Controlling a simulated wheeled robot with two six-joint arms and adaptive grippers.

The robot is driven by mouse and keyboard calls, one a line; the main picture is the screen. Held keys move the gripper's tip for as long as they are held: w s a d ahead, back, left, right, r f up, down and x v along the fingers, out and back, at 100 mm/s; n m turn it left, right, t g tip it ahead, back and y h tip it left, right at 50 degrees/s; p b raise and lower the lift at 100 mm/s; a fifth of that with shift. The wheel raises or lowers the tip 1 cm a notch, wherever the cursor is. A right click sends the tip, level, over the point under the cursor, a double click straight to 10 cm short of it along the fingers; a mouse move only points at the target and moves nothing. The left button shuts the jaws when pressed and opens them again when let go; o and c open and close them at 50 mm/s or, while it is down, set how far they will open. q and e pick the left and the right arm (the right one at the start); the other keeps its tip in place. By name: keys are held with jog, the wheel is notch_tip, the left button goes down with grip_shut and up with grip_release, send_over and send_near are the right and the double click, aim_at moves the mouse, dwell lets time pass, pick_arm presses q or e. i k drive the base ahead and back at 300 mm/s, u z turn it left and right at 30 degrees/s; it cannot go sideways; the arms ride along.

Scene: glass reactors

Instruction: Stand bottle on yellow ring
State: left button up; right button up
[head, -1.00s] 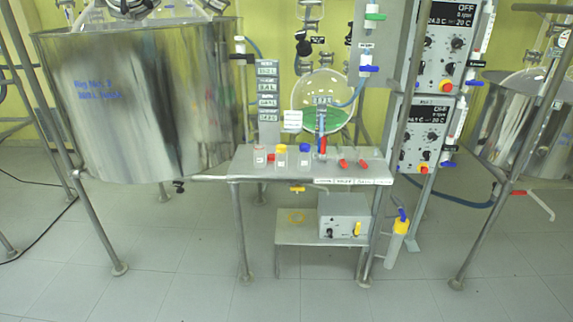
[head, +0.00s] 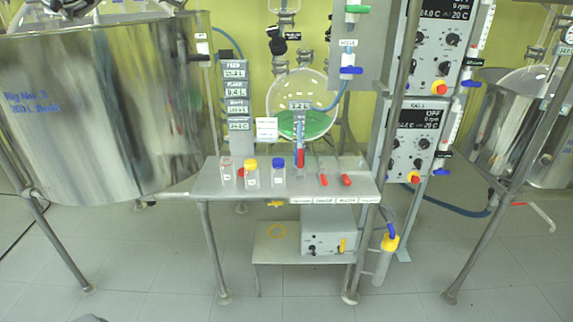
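The frames do not show which one the task means. Nothing stands on the ring.
The bench (head: 330,189) also holds red-handled items (head: 346,180) at its right. A grey box (head: 328,238) fills the low shelf's right. A yellow-topped cylinder (head: 384,262) hangs beside the bench. A large steel vessel (head: 110,110) stands left. The tiled floor in front is mostly clear.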

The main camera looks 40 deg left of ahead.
aim_at(277, 232)
jog(key=z, duration=0.2)
jog(key=i, duration=0.7)
jog(key=u, duration=0.65)
jog(key=i, duration=0.65)
jog(key=u, duration=0.7)
